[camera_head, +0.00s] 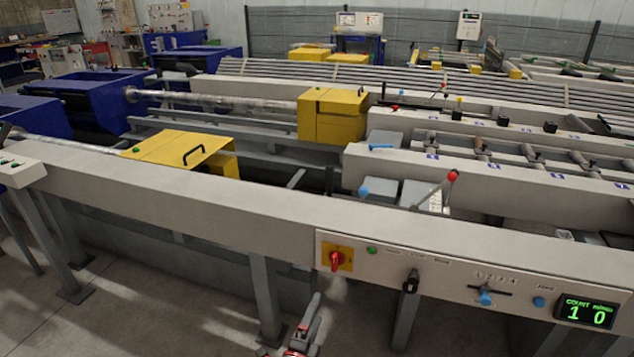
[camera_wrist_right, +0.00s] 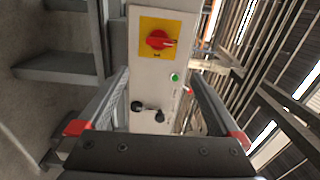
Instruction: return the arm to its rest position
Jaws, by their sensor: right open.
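My right gripper (camera_head: 318,304) shows at the bottom middle of the head view, below the front beam's control panel. In the wrist view its two fingers (camera_wrist_right: 158,88) stand wide apart with nothing held between them. The red rotary switch (camera_head: 336,261) on its yellow plate is on the panel, above the gripper in the head view. The switch also shows beyond the fingertips in the wrist view (camera_wrist_right: 159,40). No contact with the panel shows. My left gripper is not in view.
The panel also carries a green button (camera_head: 372,250), a black lever (camera_head: 411,282), a blue-knobbed selector (camera_head: 486,297) and a counter display (camera_head: 587,312) reading 1 0. The long grey beam (camera_head: 180,195) runs across the front on legs. The floor (camera_head: 165,318) at lower left is open.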

